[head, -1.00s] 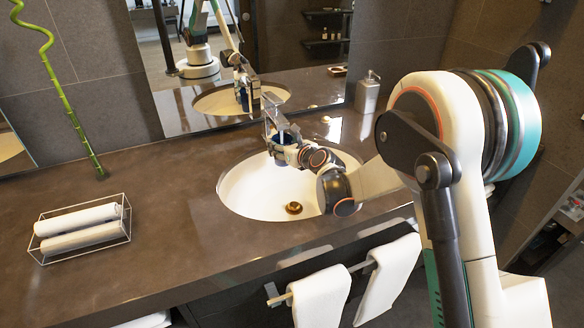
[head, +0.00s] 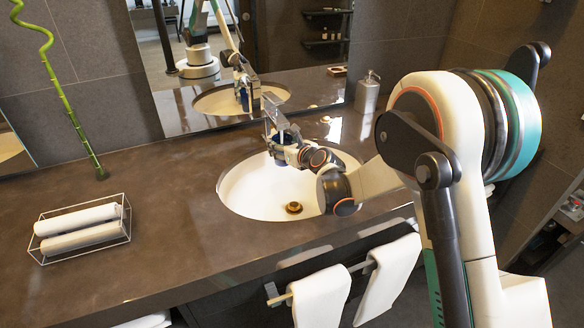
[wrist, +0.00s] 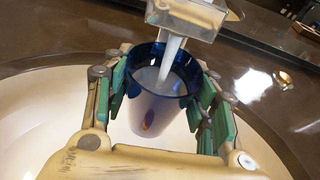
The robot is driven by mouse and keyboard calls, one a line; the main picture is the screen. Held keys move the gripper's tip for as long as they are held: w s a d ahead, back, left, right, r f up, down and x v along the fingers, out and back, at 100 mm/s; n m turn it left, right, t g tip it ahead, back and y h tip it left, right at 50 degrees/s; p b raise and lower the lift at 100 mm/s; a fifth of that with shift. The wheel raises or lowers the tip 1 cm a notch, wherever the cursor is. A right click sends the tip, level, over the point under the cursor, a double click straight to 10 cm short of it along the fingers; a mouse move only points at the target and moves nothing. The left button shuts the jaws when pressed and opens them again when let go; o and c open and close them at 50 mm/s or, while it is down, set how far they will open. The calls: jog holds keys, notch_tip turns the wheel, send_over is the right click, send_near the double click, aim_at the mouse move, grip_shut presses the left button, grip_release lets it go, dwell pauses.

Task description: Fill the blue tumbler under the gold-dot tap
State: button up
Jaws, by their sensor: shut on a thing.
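The blue tumbler (wrist: 160,95) is held upright or slightly tilted between the green-padded fingers of my gripper (wrist: 163,108) in the wrist view. The tap's spout (wrist: 188,15) is right above its rim, and a pale stream of water runs from it into the tumbler. The water level inside is hard to tell. In the head view the tap (head: 272,108) stands at the back of the basin. The tumbler (head: 284,136) shows small and dark blue under it, partly hidden by my gripper (head: 285,146). I cannot make out a gold dot on the tap.
The white oval basin (head: 245,190) with a gold drain (head: 293,208) lies under my gripper. A mirror (head: 290,60) stands close behind. A soap dispenser (head: 367,93) is at the back right. A wire basket (head: 82,229) of rolled towels sits on the left counter.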

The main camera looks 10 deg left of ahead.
jog(key=s+d, duration=0.5)
jog(key=s, duration=0.2)
dwell(0.6)
jog(key=shift+r, duration=0.1)
notch_tip(320, 180, up, 9)
jog(key=s+d+p, duration=0.1)
jog(key=s+p, duration=0.1)
jog(key=p, duration=0.3)
jog(key=shift+s+d+f, duration=0.15)
jog(key=shift+d+f, duration=0.05)
jog(key=shift+d, duration=0.15)
dwell(0.9)
